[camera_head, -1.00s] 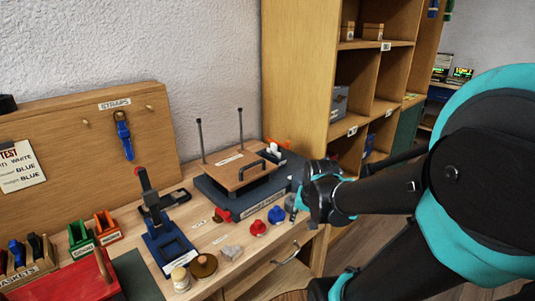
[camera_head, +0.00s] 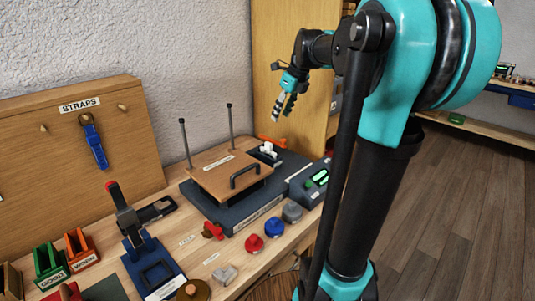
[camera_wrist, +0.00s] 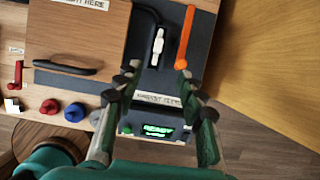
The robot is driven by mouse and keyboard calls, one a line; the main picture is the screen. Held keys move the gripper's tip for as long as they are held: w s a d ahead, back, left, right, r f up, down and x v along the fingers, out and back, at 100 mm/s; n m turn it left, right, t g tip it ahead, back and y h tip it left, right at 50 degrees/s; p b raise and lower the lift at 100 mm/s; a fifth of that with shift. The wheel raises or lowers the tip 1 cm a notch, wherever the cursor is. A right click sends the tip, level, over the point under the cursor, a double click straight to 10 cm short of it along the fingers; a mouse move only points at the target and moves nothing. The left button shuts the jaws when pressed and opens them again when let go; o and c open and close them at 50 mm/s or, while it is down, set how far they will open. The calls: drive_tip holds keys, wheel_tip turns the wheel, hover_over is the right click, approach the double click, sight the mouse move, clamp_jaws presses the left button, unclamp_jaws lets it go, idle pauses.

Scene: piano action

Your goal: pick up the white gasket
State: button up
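I cannot pick out the white gasket with certainty. A small white piece (camera_head: 268,148) sits on the dark grey base beside the wooden board with a black handle; it also shows in the wrist view (camera_wrist: 157,46), with a black cable by it. Whether it is a gasket I cannot tell. A pale whitish piece (camera_head: 224,273) lies at the front of the bench. My gripper (camera_head: 283,112) is raised above the far right part of the bench, pointing down. In the wrist view my gripper (camera_wrist: 162,85) has its fingers wide apart with nothing held between them.
The wooden board (camera_head: 222,178) has two upright rods behind it. An orange lever (camera_wrist: 185,37) stands right of the white piece. A box with a green lit display (camera_wrist: 157,130), red (camera_head: 254,243) and blue (camera_head: 274,226) knobs and a blue press (camera_head: 150,270) crowd the bench. A wooden cabinet (camera_head: 300,105) stands behind.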

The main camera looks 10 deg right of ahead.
approach(269, 143)
drive_tip(key=x, duration=0.5)
drive_tip(key=shift+w+f, duration=0.15)
drive_tip(key=shift+w, duration=0.1)
drive_tip(key=shift+s+x, duration=0.1)
drive_tip(key=shift+x, duration=1.35)
drive_tip(key=shift+s+x, duration=0.15)
drive_tip(key=shift+x, duration=1.35)
clamp_jaws()
